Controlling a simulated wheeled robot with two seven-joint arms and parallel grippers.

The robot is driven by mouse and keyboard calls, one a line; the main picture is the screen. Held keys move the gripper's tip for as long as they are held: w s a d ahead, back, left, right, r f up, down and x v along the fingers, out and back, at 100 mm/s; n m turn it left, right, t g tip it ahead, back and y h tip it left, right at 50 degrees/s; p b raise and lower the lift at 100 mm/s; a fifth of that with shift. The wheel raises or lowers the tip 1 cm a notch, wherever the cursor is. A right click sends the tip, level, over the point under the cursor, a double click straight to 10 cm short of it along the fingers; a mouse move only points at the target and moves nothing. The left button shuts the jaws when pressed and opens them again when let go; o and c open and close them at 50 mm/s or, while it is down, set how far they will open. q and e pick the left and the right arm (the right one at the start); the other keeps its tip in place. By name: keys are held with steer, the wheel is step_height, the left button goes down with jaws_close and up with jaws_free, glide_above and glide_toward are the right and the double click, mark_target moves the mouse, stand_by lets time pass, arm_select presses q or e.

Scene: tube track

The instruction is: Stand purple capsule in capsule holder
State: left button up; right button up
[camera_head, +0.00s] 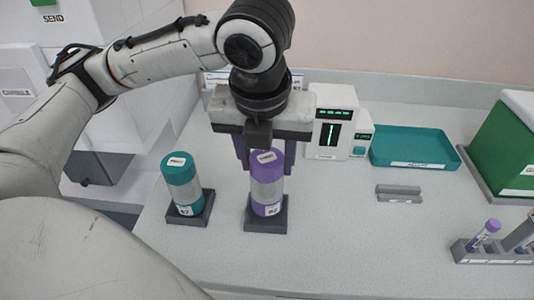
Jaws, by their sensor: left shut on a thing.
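The purple capsule (266,189) has purple ends and a clear grey middle, with a small label near its base. It stands upright, at or just above a dark square capsule holder (266,223); whether it is fully seated I cannot tell. My left gripper (264,155) reaches down from above and is shut on the capsule's upper part. The gripper's body hides what is behind the capsule top. My right gripper is not in view.
A teal capsule (183,185) stands in another dark holder (191,212) to the left. Behind are a white device (331,135) and a teal tray (414,147). A small grey block (398,193) and a tube rack (490,252) lie right. The front counter is clear.

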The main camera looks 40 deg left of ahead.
arm_select(q)
steer(key=shift+f, duration=0.2)
stand_by(0.4)
steer(key=shift+f+b, duration=0.35)
steer(key=shift+f, duration=0.5)
steer(key=o, duration=1.3)
steer(key=shift+c, duration=0.2)
steer(key=shift+r, duration=0.1)
steer(key=p+v, duration=0.2)
steer(key=v, duration=0.7)
steer(key=shift+s, duration=0.1)
steer(key=shift+s+d+r, duration=0.1)
steer(key=shift+s+r, duration=0.05)
steer(key=shift+r, duration=0.35)
